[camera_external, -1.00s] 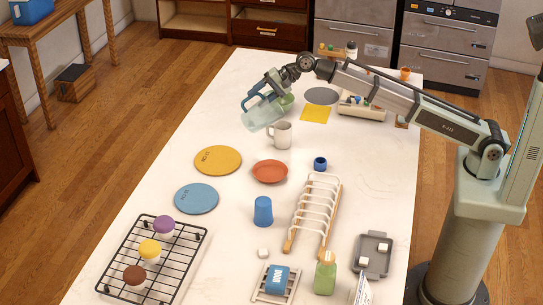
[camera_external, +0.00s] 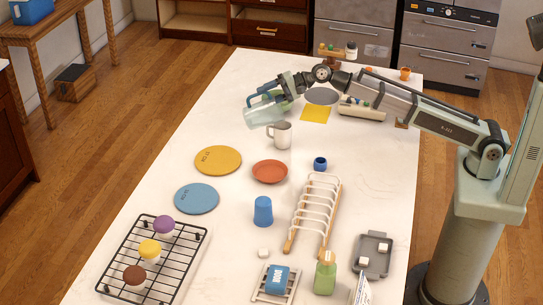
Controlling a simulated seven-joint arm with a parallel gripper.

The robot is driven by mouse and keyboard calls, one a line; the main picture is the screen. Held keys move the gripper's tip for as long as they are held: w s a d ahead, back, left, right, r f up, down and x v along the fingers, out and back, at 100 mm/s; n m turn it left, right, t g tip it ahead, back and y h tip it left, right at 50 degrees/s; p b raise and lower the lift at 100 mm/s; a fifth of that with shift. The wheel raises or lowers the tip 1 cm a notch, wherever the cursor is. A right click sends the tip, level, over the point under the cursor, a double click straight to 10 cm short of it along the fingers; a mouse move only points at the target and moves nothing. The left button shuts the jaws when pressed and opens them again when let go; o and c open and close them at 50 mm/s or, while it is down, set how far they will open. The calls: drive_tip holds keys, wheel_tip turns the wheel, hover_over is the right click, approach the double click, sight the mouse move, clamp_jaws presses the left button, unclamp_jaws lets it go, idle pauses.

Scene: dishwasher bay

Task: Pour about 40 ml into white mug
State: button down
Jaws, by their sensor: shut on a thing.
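The white mug (camera_external: 281,136) stands upright on the white table, its handle toward the left. My gripper (camera_external: 279,96) is shut on a clear, pale green-tinted pitcher (camera_external: 262,113) with a blue handle or rim. The pitcher is held tilted above and to the left of the mug, apart from it as far as I can see. Its opening and any liquid in it are too small to make out. The inside of the mug cannot be read either.
A yellow square (camera_external: 317,113) and a grey disc (camera_external: 321,96) lie behind the mug. A red plate (camera_external: 270,171), a yellow disc (camera_external: 218,160) and a small blue cup (camera_external: 320,163) are in front.

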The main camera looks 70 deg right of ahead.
drive_tip(key=shift+s+d+r+t+y, duration=0.15)
drive_tip(key=shift+s+r+t, duration=0.1)
drive_tip(key=shift+s+t, duration=0.15)
drive_tip(key=shift+s+d+r+t+y, duration=0.1)
drive_tip(key=shift+s+r+t+y, duration=0.1)
drive_tip(key=shift+s+t, duration=0.2)
drive_tip(key=shift+w+a, duration=0.15)
drive_tip(key=shift+w, duration=0.05)
drive_tip(key=shift+w+a, duration=0.15)
drive_tip(key=shift+w, duration=0.45)
idle(0.3)
drive_tip(key=shift+r, duration=0.1)
drive_tip(key=shift+s+t, duration=0.15)
drive_tip(key=shift+t, duration=0.35)
idle(1.0)
drive_tip(key=shift+r, duration=0.1)
